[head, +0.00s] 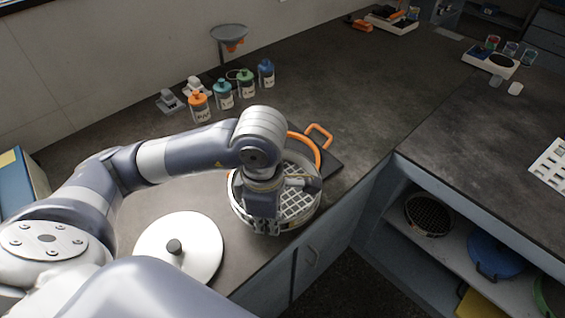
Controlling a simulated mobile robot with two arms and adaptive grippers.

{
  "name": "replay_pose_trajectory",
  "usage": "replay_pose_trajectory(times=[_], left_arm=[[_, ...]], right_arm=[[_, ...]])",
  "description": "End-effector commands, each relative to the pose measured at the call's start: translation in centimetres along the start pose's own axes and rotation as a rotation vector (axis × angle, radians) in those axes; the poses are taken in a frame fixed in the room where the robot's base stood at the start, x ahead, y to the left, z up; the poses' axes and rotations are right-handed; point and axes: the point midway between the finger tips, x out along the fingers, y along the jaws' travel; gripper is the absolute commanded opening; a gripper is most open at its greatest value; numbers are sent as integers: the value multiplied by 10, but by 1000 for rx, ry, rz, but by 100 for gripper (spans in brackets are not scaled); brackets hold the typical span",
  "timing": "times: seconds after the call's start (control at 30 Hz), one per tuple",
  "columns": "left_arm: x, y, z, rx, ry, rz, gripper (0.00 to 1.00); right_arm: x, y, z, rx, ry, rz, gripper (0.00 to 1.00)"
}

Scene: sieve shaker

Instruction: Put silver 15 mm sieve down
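The silver sieve (297,207) is a round pan with a coarse square mesh, at the counter's front edge in the middle of the head view. It looks roughly level, and I cannot tell whether it rests on something or hangs just above. My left gripper (262,207) points down over the left part of the sieve, at its rim and mesh. An orange clamp-like ring and handle (319,135) show just behind the sieve. My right gripper is not in view.
A white round lid with a dark knob (200,245) lies left of the sieve. Several labelled bottles (222,95) and a funnel stand (229,34) are behind my arm. A dark sieve (428,214) and blue pan (494,254) sit on the lower right shelf.

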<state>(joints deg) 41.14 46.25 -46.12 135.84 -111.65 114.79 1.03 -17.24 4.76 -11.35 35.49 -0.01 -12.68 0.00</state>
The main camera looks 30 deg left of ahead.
Motion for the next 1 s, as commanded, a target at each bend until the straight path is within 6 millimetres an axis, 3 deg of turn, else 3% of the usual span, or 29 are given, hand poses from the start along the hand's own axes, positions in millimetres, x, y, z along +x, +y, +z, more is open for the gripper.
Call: replay_pose_trajectory(times=[0.17, 0.7, 1.0], left_arm=[[3, 9, 0, -53, 0, 1, 0], [14, 131, -3, -53, -1, 1, 0], [21, 160, -4, -49, -1, 2, 0]], right_arm=[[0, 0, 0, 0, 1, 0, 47], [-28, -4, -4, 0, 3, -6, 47], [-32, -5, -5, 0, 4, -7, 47]])
